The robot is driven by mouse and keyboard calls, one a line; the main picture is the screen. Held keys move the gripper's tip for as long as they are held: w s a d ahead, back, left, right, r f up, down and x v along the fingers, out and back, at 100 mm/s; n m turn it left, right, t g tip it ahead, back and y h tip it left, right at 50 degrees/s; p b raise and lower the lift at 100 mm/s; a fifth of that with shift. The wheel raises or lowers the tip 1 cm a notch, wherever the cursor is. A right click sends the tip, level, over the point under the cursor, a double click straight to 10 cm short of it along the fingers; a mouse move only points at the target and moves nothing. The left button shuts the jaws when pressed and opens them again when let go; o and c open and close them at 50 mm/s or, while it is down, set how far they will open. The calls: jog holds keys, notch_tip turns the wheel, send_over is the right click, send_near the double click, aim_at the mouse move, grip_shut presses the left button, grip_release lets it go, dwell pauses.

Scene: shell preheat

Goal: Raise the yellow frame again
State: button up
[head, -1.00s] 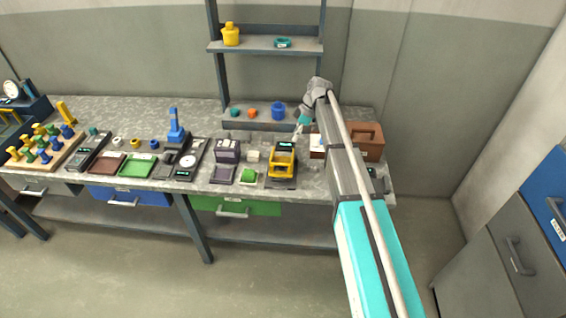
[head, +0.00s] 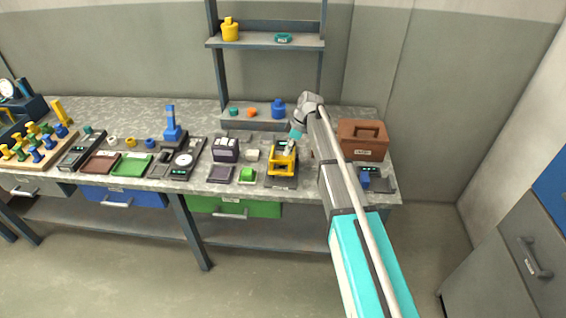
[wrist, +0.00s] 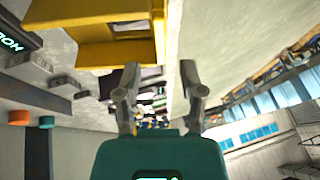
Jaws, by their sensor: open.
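The yellow frame (head: 284,160) stands on a dark device on the bench, right of the middle in the head view. It fills the upper left of the wrist view (wrist: 100,30), with a window-like opening in its side. My gripper (head: 293,146) is at the frame's upper right in the head view. In the wrist view the two fingers of my gripper (wrist: 155,80) are apart, with nothing held between them. The fingertips are close to the frame's edge; I cannot tell whether they touch it.
A brown case (head: 362,142) stands to the right of my arm. A shelf rack (head: 265,42) rises behind, with a blue jar (head: 278,109) on its lowest level.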

aim_at(281, 161)
jog(key=shift+b+x, duration=1.55)
jog(key=shift+x, duration=0.5)
jog(key=shift+c, duration=0.2)
grip_shut()
